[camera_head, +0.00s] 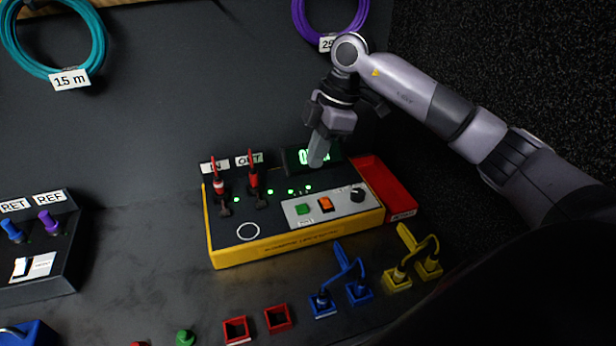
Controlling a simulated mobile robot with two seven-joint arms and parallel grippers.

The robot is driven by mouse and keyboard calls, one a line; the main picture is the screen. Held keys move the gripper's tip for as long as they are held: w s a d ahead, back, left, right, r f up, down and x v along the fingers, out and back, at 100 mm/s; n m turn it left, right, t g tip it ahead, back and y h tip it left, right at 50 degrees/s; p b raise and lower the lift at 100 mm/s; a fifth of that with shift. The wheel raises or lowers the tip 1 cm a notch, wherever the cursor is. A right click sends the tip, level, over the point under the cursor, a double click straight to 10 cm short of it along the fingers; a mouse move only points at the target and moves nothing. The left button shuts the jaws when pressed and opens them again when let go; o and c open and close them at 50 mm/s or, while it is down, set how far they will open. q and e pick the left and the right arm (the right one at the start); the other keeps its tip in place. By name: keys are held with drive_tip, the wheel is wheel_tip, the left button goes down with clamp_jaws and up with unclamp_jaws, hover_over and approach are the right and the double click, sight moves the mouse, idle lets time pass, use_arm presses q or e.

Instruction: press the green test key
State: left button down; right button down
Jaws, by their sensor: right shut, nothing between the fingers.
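My right gripper (318,160) is shut and empty, pointing down. Its fingertips are above the rear of the tester, in front of the lit green display (301,157), which they partly cover. In the picture they are above and a little right of the green key, apart from it. My left gripper does not show.
Red plugs (253,180) stand upright in the tester's left part. A red tray (382,188) adjoins its right side. Blue (350,270) and yellow (408,260) cable links, and red square sockets (278,319), lie in front. A dark box (35,250) with purple and blue plugs stands left.

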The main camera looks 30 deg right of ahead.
drive_tip(key=shift+v, duration=1.2)
